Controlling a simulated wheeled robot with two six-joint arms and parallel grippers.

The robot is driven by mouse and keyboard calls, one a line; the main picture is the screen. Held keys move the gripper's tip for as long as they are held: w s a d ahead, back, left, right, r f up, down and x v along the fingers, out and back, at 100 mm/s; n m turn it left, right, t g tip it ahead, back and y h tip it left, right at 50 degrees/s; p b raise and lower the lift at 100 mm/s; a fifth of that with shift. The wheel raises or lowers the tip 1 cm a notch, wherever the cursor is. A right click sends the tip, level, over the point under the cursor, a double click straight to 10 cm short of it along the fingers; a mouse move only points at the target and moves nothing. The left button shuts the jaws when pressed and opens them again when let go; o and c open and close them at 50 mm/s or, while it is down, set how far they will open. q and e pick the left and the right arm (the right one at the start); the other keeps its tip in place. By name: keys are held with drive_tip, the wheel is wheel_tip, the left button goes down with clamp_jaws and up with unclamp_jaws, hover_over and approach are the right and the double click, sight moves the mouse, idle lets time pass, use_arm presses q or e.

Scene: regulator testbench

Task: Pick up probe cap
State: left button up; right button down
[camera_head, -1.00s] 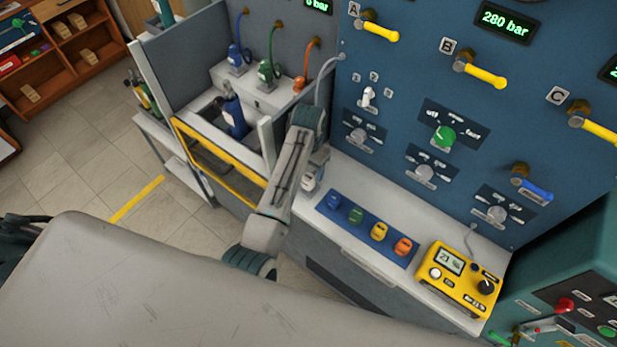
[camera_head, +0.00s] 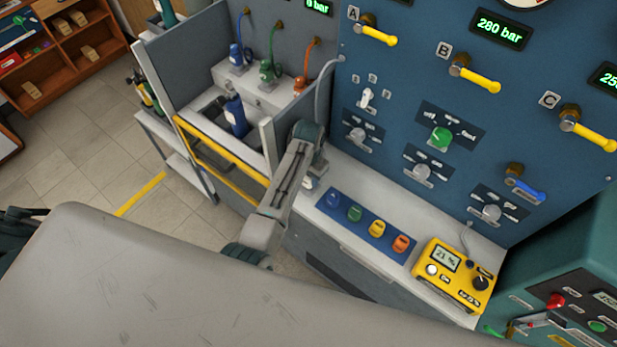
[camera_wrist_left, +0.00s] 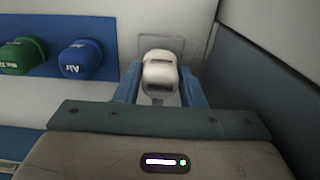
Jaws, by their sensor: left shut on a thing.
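The white probe cap (camera_wrist_left: 160,72) stands between the two blue fingers of my left gripper (camera_wrist_left: 160,94) in the left wrist view, with a grey plate behind it. The fingers are shut on its sides. In the head view my left gripper (camera_head: 313,178) is at the left end of the white bench top, and my own arm hides most of it. Only a small pale part of the cap shows there. I cannot tell whether the cap still touches the bench. My right gripper is not in view.
A blue mat (camera_head: 333,215) with blue, green, yellow and orange caps lies to the right on the bench. A yellow meter (camera_head: 452,276) stands further right. A grey partition (camera_wrist_left: 270,75) rises close to the right of the gripper in the wrist view.

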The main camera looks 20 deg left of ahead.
use_arm(q)
drive_tip(key=shift+r, duration=0.1)
drive_tip(key=shift+r+b, duration=0.5)
drive_tip(key=shift+r, duration=0.05)
wheel_tip(320, 180, up, 2)
drive_tip(key=shift+s+b, duration=0.1)
drive_tip(key=shift+b, duration=0.6)
drive_tip(key=s+a+r+b, duration=0.1)
drive_tip(key=s+a+b, duration=0.1)
drive_tip(key=s, duration=0.5)
drive_tip(key=s+a+b, duration=0.2)
drive_tip(key=s, duration=0.6)
drive_tip(key=shift+a+r, duration=0.2)
drive_tip(key=shift+r, duration=0.15)
drive_tip(key=shift+s, duration=0.1)
